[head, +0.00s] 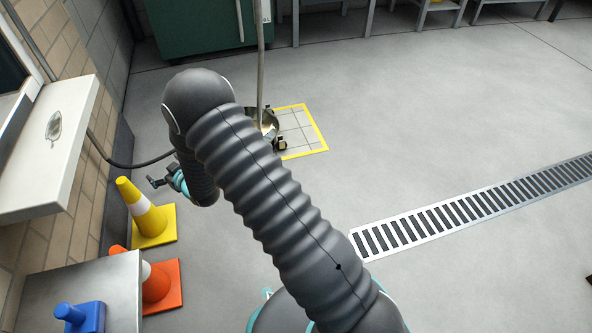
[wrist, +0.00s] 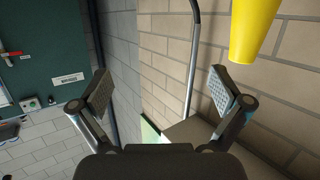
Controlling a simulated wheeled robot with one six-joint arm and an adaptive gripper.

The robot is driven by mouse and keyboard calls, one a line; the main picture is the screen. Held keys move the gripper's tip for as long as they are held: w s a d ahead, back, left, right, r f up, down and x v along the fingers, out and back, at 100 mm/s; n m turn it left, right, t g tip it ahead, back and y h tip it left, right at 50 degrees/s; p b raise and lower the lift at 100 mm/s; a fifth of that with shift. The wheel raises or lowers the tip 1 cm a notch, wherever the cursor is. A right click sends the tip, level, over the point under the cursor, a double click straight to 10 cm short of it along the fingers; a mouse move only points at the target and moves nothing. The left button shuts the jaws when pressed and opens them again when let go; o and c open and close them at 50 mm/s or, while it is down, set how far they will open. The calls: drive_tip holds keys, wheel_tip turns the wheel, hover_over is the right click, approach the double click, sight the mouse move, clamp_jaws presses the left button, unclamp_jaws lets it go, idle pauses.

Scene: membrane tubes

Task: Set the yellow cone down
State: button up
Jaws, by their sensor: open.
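The yellow cone (head: 148,217) with a white band stands on its square yellow base on the floor by the left wall. In the wrist view, part of the yellow cone (wrist: 252,30) shows at the upper right, outside the space between the fingers; the rest is cut off. My gripper (head: 154,182) is open and close to the cone's right side in the head view. In the wrist view, my gripper (wrist: 160,90) has its two fingers spread wide with nothing between them.
An orange cone (head: 163,284) stands just in front, partly behind a grey table (head: 110,280) bearing a blue object (head: 82,316). A white wall-mounted shelf (head: 50,150) juts out at left. A yellow-edged floor square (head: 305,130) lies beyond my arm. Open floor lies right, crossed by a drain grate (head: 470,207).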

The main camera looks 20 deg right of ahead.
drive_tip(key=s+d+r+m+g+h, duration=0.1)
drive_tip(key=s+d+r+m+h, duration=0.2)
drive_tip(key=d+r, duration=0.75)
drive_tip(key=s+d+r+g+h, duration=0.1)
drive_tip(key=s+d+r+h, duration=0.2)
drive_tip(key=s+d+r, duration=0.7)
drive_tip(key=s+d+r+m+g, duration=0.1)
drive_tip(key=s+d+r, duration=0.2)
drive_tip(key=s, duration=0.6)
drive_tip(key=s+d+r+m+g+h, duration=0.1)
drive_tip(key=s+d+r+g, duration=0.1)
drive_tip(key=s, duration=0.7)
drive_tip(key=s+d+r+m+g, duration=0.1)
drive_tip(key=s+d+r, duration=0.3)
drive_tip(key=s, duration=0.5)
drive_tip(key=shift+s+m+g+h, duration=0.4)
drive_tip(key=shift+g, duration=0.3)
